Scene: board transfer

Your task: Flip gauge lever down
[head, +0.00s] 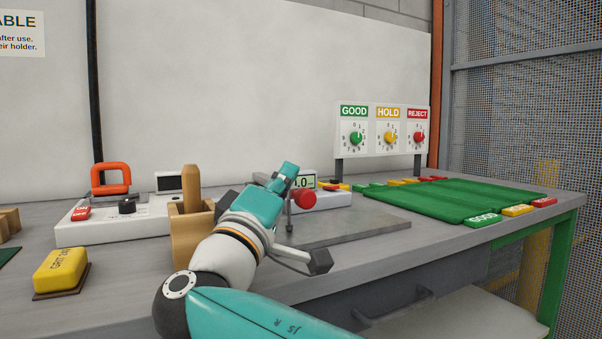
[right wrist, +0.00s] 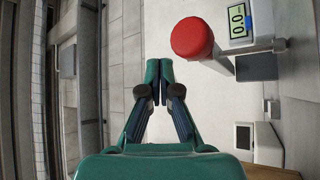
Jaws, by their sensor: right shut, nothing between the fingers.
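The gauge (head: 335,198) is a low white-grey unit with a small digital display (head: 303,180) on the bench. A round red knob (head: 304,198) shows in front of it; whether it is the lever's end I cannot tell. In the right wrist view the red knob (right wrist: 193,38) and display (right wrist: 238,20) are at the upper right. My right gripper (head: 288,172) is shut and empty, beside the gauge and partly hiding it. Its closed fingertips (right wrist: 158,66) are left of and below the knob in the wrist view, apart from it in the picture. My left gripper is out of view.
A grey plate (head: 345,228) lies in front of the gauge. A green mat (head: 440,200) with coloured tags is to the right. A wooden holder (head: 185,240), a white device with a red handle (head: 110,178) and a yellow block (head: 60,270) stand to the left.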

